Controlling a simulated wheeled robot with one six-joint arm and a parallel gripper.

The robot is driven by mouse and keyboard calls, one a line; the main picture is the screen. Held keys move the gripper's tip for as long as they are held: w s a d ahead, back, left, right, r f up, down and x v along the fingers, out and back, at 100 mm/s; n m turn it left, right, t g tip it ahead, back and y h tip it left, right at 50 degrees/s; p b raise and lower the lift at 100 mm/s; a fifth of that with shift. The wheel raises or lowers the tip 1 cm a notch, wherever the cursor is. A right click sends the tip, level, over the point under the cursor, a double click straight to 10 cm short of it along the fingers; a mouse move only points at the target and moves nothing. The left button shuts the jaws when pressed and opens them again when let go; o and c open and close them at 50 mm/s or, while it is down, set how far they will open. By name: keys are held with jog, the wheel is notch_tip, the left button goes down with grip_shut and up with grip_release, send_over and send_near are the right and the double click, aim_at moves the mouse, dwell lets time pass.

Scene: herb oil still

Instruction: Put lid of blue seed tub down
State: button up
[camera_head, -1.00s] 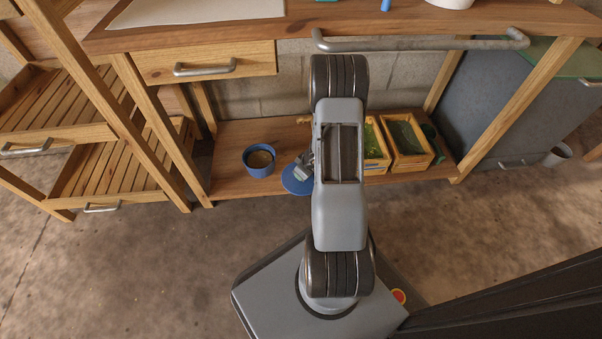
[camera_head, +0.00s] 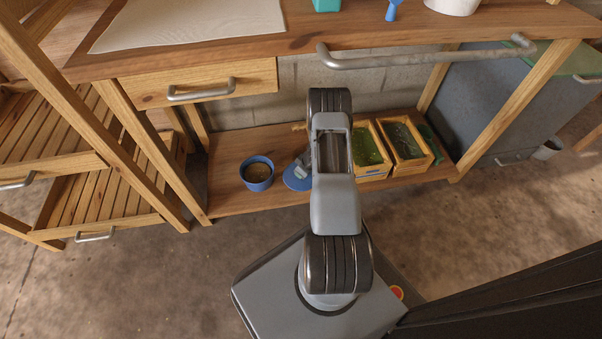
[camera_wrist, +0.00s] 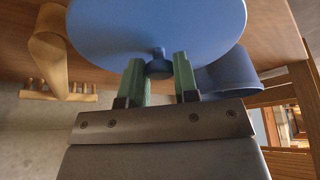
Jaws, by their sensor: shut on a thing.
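The blue lid (camera_head: 295,183) is a flat disc with a small knob, seen beside the blue seed tub (camera_head: 257,174) at the low shelf. My gripper (camera_head: 304,163) is partly hidden behind my arm. In the wrist view, the green fingertips of my gripper (camera_wrist: 159,78) are shut on the knob of the lid (camera_wrist: 155,25). The tub (camera_wrist: 228,76) shows behind the lid's edge there. The tub is open and holds brownish contents. I cannot tell whether the lid touches the shelf.
The wooden low shelf (camera_head: 228,203) has free room left of the tub. Two wooden boxes with green contents, one (camera_head: 372,175) nearer my arm and one (camera_head: 410,166) farther right, stand right of the lid. The bench top with its metal rail (camera_head: 425,58) overhangs the shelf.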

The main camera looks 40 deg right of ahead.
aim_at(307, 178)
jog(key=shift+w+f+b, duration=0.15)
jog(key=shift+f+b, duration=0.15)
jog(key=shift+f, duration=0.65)
jog(key=shift+w+f+b, duration=0.15)
jog(key=shift+f+b, duration=0.15)
jog(key=shift+f, duration=0.6)
jog(key=shift+f, duration=0.15)
jog(key=o, duration=0.9)
jog(key=shift+p+v, duration=1.3)
jog(key=shift+v, duration=2.65)
jog(key=shift+w, duration=0.1)
